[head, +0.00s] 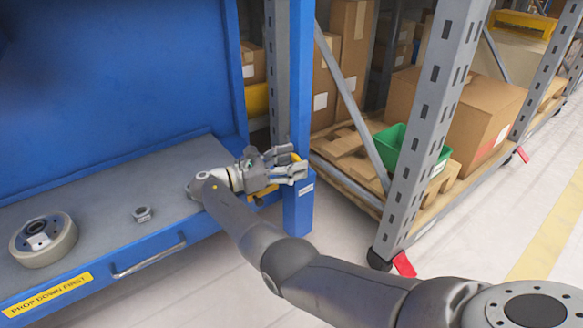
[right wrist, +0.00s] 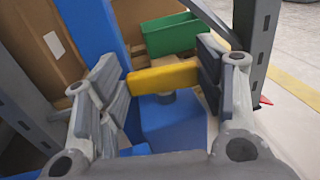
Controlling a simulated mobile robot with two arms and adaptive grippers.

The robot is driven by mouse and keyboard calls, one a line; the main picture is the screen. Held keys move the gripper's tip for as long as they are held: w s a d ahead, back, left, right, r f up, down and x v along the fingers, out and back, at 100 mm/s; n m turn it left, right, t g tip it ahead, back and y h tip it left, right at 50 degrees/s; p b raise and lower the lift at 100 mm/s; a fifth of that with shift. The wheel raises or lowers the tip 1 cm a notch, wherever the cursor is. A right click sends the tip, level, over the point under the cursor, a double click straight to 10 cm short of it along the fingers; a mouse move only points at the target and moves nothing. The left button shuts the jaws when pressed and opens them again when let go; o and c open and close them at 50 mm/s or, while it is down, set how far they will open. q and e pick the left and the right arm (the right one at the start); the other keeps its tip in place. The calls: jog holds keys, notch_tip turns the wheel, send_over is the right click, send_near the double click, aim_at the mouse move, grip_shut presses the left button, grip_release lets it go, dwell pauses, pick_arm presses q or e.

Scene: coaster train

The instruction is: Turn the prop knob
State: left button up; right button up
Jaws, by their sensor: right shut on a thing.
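The prop knob is a yellow bar (right wrist: 165,77) on a short grey stem in the right wrist view. It stands over a blue block (right wrist: 170,132). My right gripper (right wrist: 168,84) is shut on the knob, with one pad at each end of the bar. In the head view my right gripper (head: 285,167) is at the blue post (head: 301,85), at the right end of the grey bench. Only small yellow bits of the knob (head: 295,157) show there, behind the fingers. My left gripper is in neither view.
A roller wheel (head: 43,240) and a hex nut (head: 143,214) lie on the bench (head: 95,205). A "PROP DOWN FIRST" label (head: 48,295) is on its front. Racking (head: 430,130) with cartons and a green bin (head: 390,145) stands right. Floor (head: 480,230) is clear.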

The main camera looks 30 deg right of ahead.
jog(key=shift+d+g, duration=0.1)
jog(key=shift+g, duration=0.3)
jog(key=o, duration=1)
jog(key=shift+f, duration=0.1)
notch_tip(320, 180, up, 10)
jog(key=shift+r, duration=0.1)
